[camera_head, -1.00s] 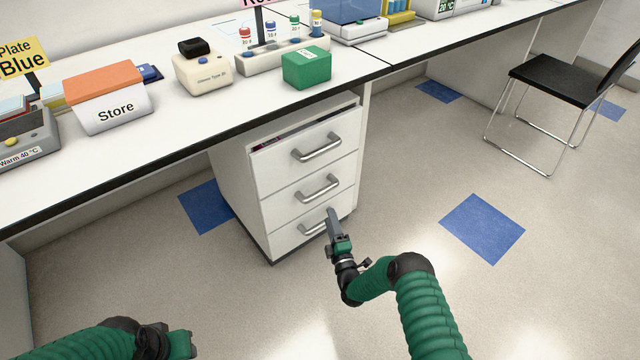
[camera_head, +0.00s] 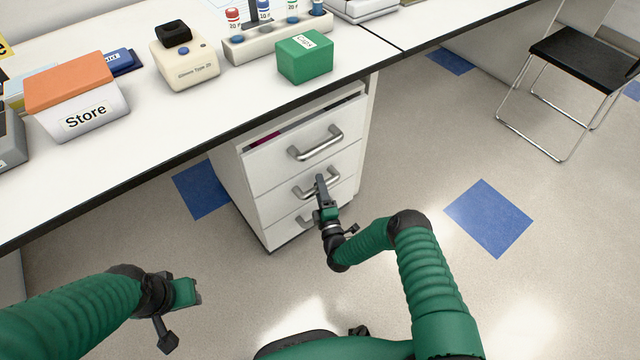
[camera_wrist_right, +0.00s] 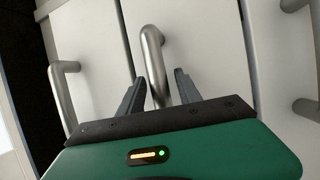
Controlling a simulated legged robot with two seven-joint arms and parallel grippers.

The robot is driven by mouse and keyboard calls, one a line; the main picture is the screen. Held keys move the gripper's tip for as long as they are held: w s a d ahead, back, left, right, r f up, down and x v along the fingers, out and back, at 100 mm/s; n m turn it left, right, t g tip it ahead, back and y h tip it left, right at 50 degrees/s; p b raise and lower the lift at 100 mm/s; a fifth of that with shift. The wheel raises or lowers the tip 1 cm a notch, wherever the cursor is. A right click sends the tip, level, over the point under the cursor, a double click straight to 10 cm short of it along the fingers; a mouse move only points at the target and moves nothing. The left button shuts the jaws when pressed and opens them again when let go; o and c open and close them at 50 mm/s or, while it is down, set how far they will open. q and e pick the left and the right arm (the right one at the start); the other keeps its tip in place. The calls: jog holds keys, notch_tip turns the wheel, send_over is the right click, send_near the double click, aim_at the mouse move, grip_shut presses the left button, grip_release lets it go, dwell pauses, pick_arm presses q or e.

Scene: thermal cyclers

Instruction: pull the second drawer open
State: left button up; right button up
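The white drawer unit (camera_head: 248,205) under the bench has three drawers with grey bar handles. The second drawer (camera_head: 277,206) is the middle one and looks closed. Its handle (camera_head: 301,190) is partly hidden by my right gripper (camera_head: 320,183). In the right wrist view, that middle handle (camera_wrist_right: 152,60) runs between the two spread fingers of my right gripper (camera_wrist_right: 158,92), with gaps visible on both sides. The top drawer (camera_head: 290,152) stands slightly open. My left gripper (camera_head: 186,292) is low at the left, away from the drawers; its fingers are not clear.
A green box (camera_head: 304,60) and a white Store box (camera_head: 85,112) stand on the bench (camera_head: 190,125), whose edge overhangs the drawers. A black chair (camera_head: 592,62) stands at the right. The floor before the drawers is open.

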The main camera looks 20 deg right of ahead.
jog(key=shift+d, duration=0.2)
jog(key=c, duration=0.7)
jog(key=shift+f, duration=0.1)
grip_shut()
jog(key=shift+s, duration=0.1)
